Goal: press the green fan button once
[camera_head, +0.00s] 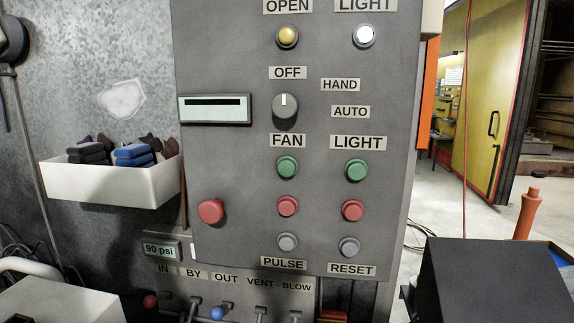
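The green fan button (287,167) sits on the grey control panel (235,160), directly under the label FAN (288,140). It is uncovered and nothing touches it. A second green button (356,170) is to its right, under the label LIGHT (358,142). A red button (288,206) is just below the fan button. My gripper is not visible in this view, so I cannot see whether it is open or shut.
A large red button (211,211) is at lower left. A white bin (110,184) with dark and blue items juts out left. A black box (495,281) is at lower right. The space before the buttons looks clear.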

